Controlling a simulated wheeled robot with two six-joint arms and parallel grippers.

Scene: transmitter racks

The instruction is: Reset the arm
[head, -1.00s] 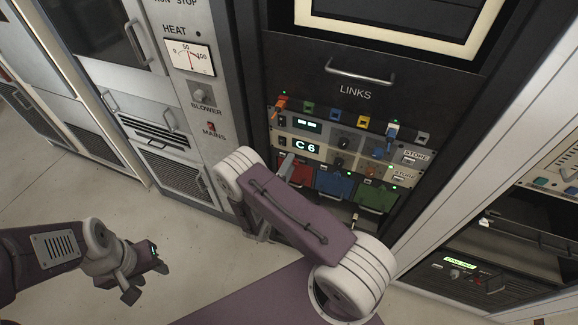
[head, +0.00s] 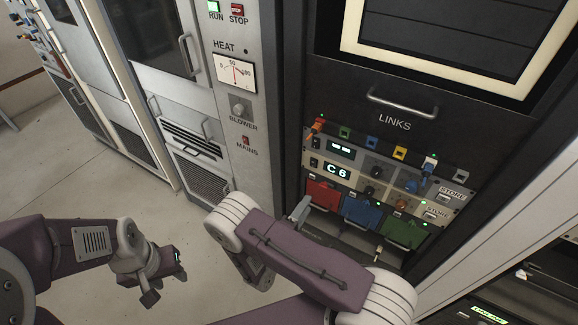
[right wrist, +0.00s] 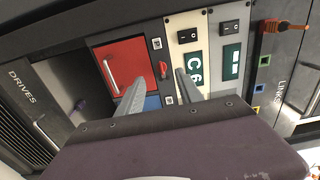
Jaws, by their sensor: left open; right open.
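My left gripper (head: 166,286) is open and empty over the floor at the lower left of the head view. My right arm (head: 305,265) reaches across the lower middle of the head view, before the dark rack. Its forearm hides much of my right gripper there; a grey finger shows beside the red module (head: 323,193). In the right wrist view my right gripper (right wrist: 162,74) is open with nothing between its fingers. Its fingers point toward the red module (right wrist: 126,65) and the C6 display panel (right wrist: 193,66); contact cannot be told.
The LINKS drawer (head: 395,112) is above the panel of coloured sockets. Blue (head: 361,210) and green (head: 402,232) modules sit right of the red one. A grey cabinet (head: 243,160) with a heat meter stands left. Floor (head: 95,200) is clear at left.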

